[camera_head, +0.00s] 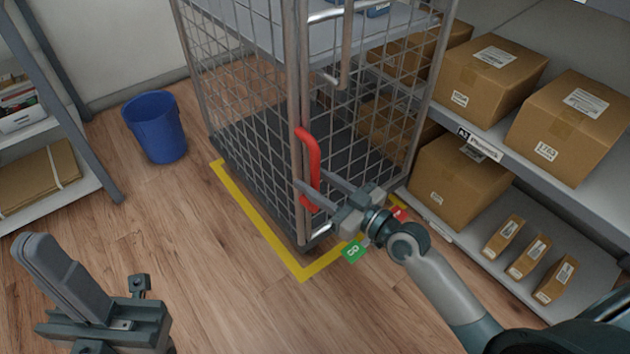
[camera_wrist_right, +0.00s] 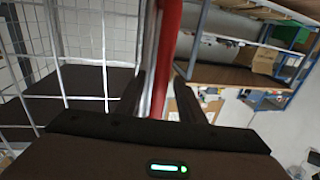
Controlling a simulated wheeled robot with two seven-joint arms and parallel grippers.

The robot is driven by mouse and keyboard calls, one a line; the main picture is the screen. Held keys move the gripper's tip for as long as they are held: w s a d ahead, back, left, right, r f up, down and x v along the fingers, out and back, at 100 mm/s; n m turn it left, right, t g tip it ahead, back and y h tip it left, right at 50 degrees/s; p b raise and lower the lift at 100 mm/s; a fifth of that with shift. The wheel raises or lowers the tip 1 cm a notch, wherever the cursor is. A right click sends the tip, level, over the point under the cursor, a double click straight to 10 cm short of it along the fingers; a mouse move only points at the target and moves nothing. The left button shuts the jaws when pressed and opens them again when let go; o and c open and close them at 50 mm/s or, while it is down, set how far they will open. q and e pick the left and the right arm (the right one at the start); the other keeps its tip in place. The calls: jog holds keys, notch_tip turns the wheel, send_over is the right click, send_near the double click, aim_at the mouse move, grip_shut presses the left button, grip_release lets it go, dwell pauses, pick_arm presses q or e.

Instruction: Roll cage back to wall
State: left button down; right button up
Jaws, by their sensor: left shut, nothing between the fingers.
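The roll cage (camera_head: 258,130), with grey mesh sides and a dark base, stands upright in front of the shelving. A red handle (camera_head: 311,155) is fixed to its near upright post. My right gripper (camera_head: 312,182) reaches in from the right with its fingers open on either side of the handle. In the right wrist view the red handle (camera_wrist_right: 168,45) runs between the fingertips, with gaps beside it lower down; contact at the tips is unclear. My left gripper (camera_head: 38,245) is shut and empty at lower left, over the floor.
Yellow tape (camera_head: 265,235) marks the floor around the cage's near side, with a green B tag (camera_head: 353,251) at its edge. Shelves of cartons (camera_head: 488,83) stand right. A blue bin (camera_head: 156,127) and another rack (camera_head: 85,150) stand left. The front floor is clear.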

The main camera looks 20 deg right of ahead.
jog(key=shift+c, duration=0.4)
grip_shut()
